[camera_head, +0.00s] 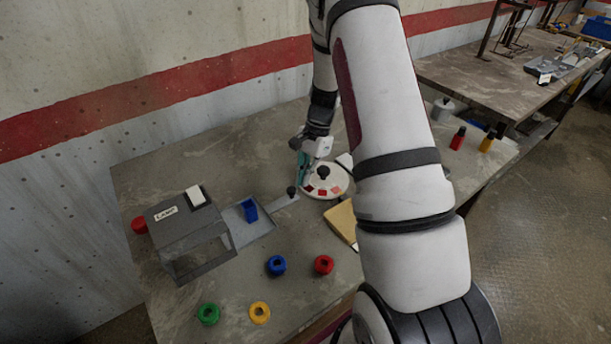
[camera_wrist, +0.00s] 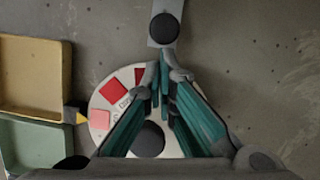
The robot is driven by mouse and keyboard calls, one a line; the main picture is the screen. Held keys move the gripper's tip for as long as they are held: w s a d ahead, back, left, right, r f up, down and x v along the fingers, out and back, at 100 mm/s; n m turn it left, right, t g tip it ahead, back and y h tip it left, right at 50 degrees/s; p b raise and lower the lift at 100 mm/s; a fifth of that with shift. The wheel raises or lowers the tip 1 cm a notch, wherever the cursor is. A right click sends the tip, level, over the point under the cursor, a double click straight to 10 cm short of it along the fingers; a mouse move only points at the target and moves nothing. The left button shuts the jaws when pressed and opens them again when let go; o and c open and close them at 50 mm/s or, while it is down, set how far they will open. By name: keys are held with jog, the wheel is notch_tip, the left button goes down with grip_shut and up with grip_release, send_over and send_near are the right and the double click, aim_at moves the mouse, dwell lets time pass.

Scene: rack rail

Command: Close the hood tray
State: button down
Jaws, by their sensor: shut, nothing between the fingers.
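The hood (camera_head: 185,235) is a grey box with a clear front and a label, at the left of the bench. Its tray (camera_head: 262,228) sticks out to the right with a blue block (camera_head: 249,210) on it. A grey bar runs from the tray to a black knob (camera_head: 291,191); the knob also shows at the top of the wrist view (camera_wrist: 166,29). My gripper (camera_head: 302,181) points down beside the knob, on its right. In the wrist view my fingertips (camera_wrist: 162,64) are together and empty, just below the knob; contact cannot be told.
A white round dial (camera_head: 325,190) with red patches and a black centre knob lies close under my gripper. A tan tray (camera_head: 341,219) is in front of it, partly behind my arm. Blue (camera_head: 276,265), red (camera_head: 324,264), green (camera_head: 208,314) and yellow (camera_head: 260,312) rings lie at the front.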

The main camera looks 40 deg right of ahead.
send_near(260, 213)
jog(key=x, duration=0.5)
jog(key=shift+p, duration=0.4)
jog(key=shift+r, duration=0.1)
jog(key=s+v, duration=0.1)
jog(key=v, duration=1.1)
jog(key=s+a+r+n+t+h, duration=0.1)
jog(key=s+a+r+n, duration=0.25)
jog(key=r, duration=0.35)
jog(key=s+a+r+n+t+h, duration=0.15)
jog(key=s+r+n, duration=0.25)
jog(key=r, duration=0.4)
jog(key=s+a+r+n+t, duration=0.1)
jog(key=s+r+n, duration=0.1)
jog(key=s+n, duration=0.2)
jog(key=s+a+r+n+t+h, duration=0.1)
jog(key=s+r+n+t, duration=0.1)
jog(key=s, duration=0.9)
jog(key=r+n, duration=0.1)
jog(key=n, duration=0.1)
jog(key=shift+s+a+n, duration=0.35)
jog(key=shift+r, duration=0.15)
